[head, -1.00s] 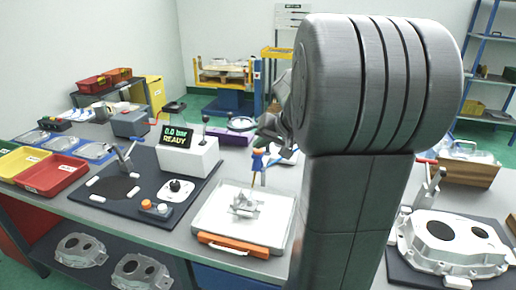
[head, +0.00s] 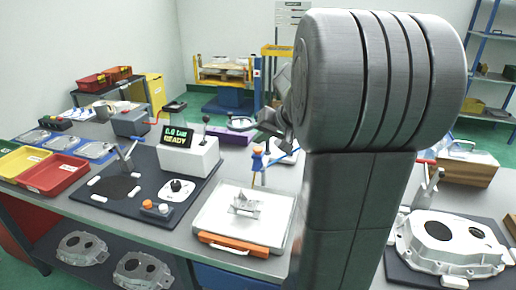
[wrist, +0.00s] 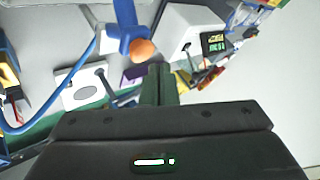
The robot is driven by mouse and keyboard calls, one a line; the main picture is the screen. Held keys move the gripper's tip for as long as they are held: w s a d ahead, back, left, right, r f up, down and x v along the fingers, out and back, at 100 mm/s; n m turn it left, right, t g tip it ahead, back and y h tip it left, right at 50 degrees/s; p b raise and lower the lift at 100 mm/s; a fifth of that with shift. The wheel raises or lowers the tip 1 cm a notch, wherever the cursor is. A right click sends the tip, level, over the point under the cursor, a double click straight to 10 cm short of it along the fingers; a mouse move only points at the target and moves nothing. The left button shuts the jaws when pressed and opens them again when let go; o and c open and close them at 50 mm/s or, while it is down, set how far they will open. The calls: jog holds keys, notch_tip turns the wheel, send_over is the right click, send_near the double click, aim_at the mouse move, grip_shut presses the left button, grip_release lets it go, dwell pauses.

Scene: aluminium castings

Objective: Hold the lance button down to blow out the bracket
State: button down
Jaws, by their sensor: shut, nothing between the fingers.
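The blue lance (head: 258,164) stands upright with an orange button (head: 257,151) on top, behind the bracket in the head view. The grey metal bracket (head: 246,203) sits on a white tray (head: 212,222) with an orange front. In the wrist view the blue lance (wrist: 126,18) and its orange button (wrist: 142,49) are close by, just above and left of my fingertips. My gripper (wrist: 160,72) is shut and empty, and appears apart from the button. In the head view my gripper (head: 265,130) is above and behind the button, partly hidden by my arm.
A white box with a display (head: 190,150) reads "0.0 bar READY". A large casting (head: 450,240) lies at the right. Red (head: 52,174) and yellow bins stand at the left edge.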

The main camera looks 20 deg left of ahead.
aim_at(262, 150)
jog(key=shift+r+p, duration=1.8)
jog(key=shift+r, duration=0.75)
jog(key=shift+d, duration=0.1)
